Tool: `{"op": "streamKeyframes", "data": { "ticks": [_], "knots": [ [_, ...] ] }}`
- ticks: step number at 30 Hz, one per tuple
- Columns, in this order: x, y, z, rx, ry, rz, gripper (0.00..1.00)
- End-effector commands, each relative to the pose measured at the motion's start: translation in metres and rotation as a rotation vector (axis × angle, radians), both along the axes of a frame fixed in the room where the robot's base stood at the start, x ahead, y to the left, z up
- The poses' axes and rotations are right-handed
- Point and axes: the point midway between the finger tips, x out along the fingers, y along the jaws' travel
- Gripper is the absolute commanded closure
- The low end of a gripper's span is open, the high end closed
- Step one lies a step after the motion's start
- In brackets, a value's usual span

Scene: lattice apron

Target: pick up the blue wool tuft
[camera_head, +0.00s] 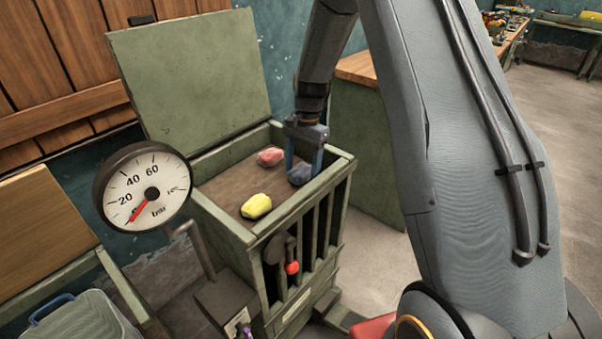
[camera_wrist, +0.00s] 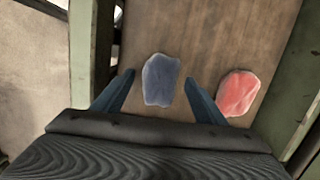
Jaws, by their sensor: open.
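The blue wool tuft (camera_head: 299,175) lies on the brown floor of an open green box, near its right side. In the wrist view the blue tuft (camera_wrist: 161,80) sits between the two fingers, with a gap on each side. My gripper (camera_head: 304,160) points down into the box with its fingers spread; it also shows in the wrist view (camera_wrist: 160,88). The fingers partly cover the tuft in the head view. I cannot tell how far the fingertips are above the box floor.
A pink-red tuft (camera_head: 270,157) lies to the left of the blue one; in the wrist view it (camera_wrist: 237,92) is just right of the right finger. A yellow tuft (camera_head: 256,206) lies nearer the front. The green box (camera_head: 222,227) has raised walls, and a gauge (camera_head: 143,187) stands left.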

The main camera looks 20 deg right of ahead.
Motion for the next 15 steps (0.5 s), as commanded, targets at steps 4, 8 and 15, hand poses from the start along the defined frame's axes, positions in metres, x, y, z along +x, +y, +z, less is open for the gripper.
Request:
{"op": "streamKeyframes", "data": {
  "ticks": [4,8,15],
  "knots": [
    [0.0001,0.0001,-0.0003,0.0,0.0,0.0,0.34],
    [0.0001,0.0,-0.0001,0.0,0.0,0.0,0.51],
    [0.0001,0.0,0.0001,0.0,0.0,0.0,0.78]
  ]
}}
